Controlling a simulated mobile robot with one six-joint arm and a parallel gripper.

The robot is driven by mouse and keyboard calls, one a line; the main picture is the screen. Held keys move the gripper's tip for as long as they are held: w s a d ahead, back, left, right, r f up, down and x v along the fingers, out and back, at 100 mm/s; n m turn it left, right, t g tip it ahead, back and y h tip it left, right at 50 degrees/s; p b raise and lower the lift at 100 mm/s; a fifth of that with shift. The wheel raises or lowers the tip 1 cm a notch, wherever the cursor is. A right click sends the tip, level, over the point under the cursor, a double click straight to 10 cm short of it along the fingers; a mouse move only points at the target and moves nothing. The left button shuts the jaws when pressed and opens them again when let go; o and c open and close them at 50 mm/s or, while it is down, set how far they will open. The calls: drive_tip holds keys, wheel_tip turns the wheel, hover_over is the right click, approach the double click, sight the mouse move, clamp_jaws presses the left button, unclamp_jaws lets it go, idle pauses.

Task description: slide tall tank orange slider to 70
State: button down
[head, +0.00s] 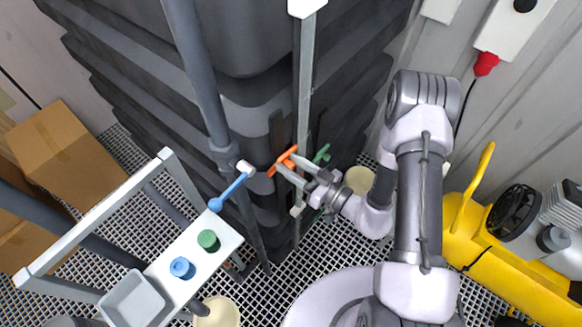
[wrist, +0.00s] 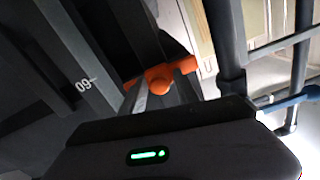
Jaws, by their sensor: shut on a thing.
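In the wrist view the orange slider (wrist: 160,78) shows as a crossbar with a round knob, beyond the dark gripper body. A scale mark (wrist: 83,86), apparently an upside-down 60, shows left of it. The slider's exact reading is not clear.
A green handle (head: 321,154) is close right of my gripper. A blue-handled valve (head: 230,191) is on the grey pipe to the left. A white cart shelf (head: 215,255) holds green and blue caps. A yellow machine (head: 470,240) stands at the right.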

sight(279, 124)
wheel_tip(279, 124, up, 14)
drive_tip(key=p, duration=0.9)
drive_tip(key=shift+w+f+p, duration=0.1)
drive_tip(key=shift+f+p, duration=0.05)
drive_tip(key=shift+p, duration=0.2)
drive_tip(key=c, duration=1.2)
unclamp_jaws()
drive_tip(key=shift+d, duration=0.15)
drive_tip(key=b+v, duration=0.3)
drive_tip(key=v, duration=1.4)
drive_tip(key=shift+s, duration=0.25)
